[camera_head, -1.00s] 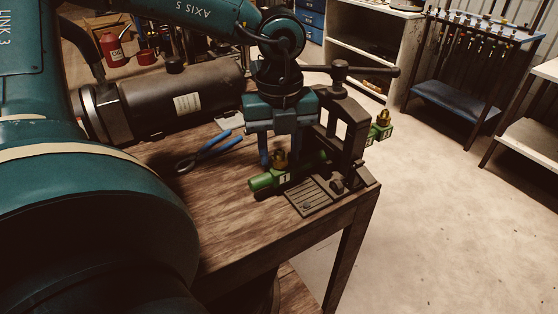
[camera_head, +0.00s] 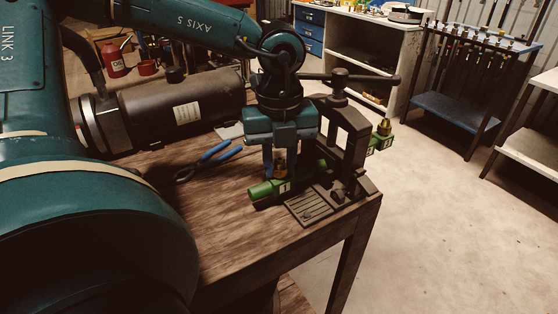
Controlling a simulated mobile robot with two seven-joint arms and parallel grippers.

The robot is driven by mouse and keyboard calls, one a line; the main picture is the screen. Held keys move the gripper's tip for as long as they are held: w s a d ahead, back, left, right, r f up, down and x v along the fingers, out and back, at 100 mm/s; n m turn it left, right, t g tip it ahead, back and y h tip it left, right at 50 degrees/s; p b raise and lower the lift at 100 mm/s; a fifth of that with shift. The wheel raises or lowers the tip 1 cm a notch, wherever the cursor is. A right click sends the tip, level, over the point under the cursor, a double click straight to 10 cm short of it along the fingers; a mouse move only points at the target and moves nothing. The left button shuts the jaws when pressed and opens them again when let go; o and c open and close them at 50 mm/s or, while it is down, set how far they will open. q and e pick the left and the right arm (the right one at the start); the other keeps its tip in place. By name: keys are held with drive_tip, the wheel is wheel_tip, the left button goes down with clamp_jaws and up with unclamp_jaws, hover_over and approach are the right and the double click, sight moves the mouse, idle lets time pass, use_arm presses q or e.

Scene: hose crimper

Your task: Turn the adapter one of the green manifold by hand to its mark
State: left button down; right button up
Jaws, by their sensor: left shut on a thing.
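The green manifold (camera_head: 266,190) lies across a dark clamp vise (camera_head: 352,140) at the bench corner, and its far end sticks out to the right of the vise. A brass adapter (camera_head: 280,168) stands on the near left part, by a white label marked 1. My left gripper (camera_head: 280,166) points down from above and is shut on this adapter, with a finger on either side. The fingers partly hide the adapter, and I cannot make out its mark. A second brass adapter (camera_head: 385,126) stands on the far right end. My right gripper is not in view.
Blue-handled pliers (camera_head: 210,158) lie on the wooden bench (camera_head: 225,225) left of the manifold. A dark cylindrical tank (camera_head: 165,110) is behind them. A slotted plate (camera_head: 309,208) sits in front of the vise. The vise's handle bar (camera_head: 365,79) reaches out beside my gripper.

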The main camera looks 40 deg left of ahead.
use_arm(q)
drive_tip(key=n, duration=0.5)
drive_tip(key=shift+n, duration=0.4)
drive_tip(key=n, duration=0.7)
drive_tip(key=c, duration=1.3)
unclamp_jaws()
drive_tip(key=shift+c, duration=0.2)
drive_tip(key=shift+r+p, duration=1.05)
drive_tip(key=shift+r, duration=1.5)
